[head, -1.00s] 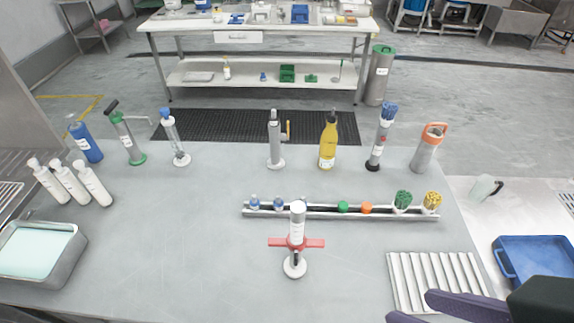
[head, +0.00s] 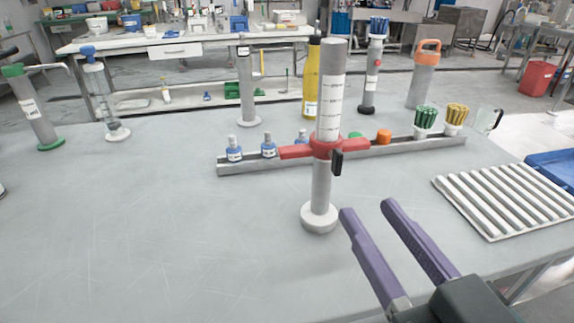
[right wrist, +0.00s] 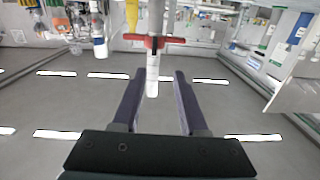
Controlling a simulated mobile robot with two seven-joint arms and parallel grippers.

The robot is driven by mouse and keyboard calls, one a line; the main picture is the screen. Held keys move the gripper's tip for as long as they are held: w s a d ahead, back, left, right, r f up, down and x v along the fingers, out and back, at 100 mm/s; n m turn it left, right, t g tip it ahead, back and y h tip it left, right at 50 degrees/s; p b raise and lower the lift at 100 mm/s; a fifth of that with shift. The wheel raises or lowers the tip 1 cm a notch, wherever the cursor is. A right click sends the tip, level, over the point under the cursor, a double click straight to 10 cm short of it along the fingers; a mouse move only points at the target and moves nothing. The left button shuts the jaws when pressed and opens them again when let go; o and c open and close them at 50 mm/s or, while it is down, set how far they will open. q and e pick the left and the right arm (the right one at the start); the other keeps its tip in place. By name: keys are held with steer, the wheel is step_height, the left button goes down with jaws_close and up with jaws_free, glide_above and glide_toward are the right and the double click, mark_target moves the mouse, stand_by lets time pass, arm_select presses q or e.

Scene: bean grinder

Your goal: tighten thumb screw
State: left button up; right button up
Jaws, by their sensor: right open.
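A tall grey cylinder with a white graduated upper part (head: 330,105) stands upright on a round white base (head: 319,218) on the table. A red collar with two side arms (head: 326,148) surrounds its middle. A small black thumb screw (head: 337,163) sticks out of the collar's near side. My right gripper (head: 367,208) is open and empty, its purple fingers just right of the cylinder and apart from it. My left gripper is out of view.
A metal rail (head: 240,165) with small bottles and brush cups runs behind the cylinder. A yellow bottle (head: 312,85) stands farther back. A ribbed white tray (head: 508,198) lies at the right, near a blue tray (head: 552,168). The table's front left is clear.

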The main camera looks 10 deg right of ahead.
mark_target(340, 164)
steer(key=shift+h, duration=0.3)
steer(key=w, duration=0.6)
steer(key=w+f, duration=0.1)
steer(key=w, duration=0.3)
steer(key=shift+d+b, duration=0.1)
steer(key=shift+b, duration=0.25)
steer(key=shift+s, duration=0.1)
steer(key=shift+c, duration=0.2)
jaws_close()
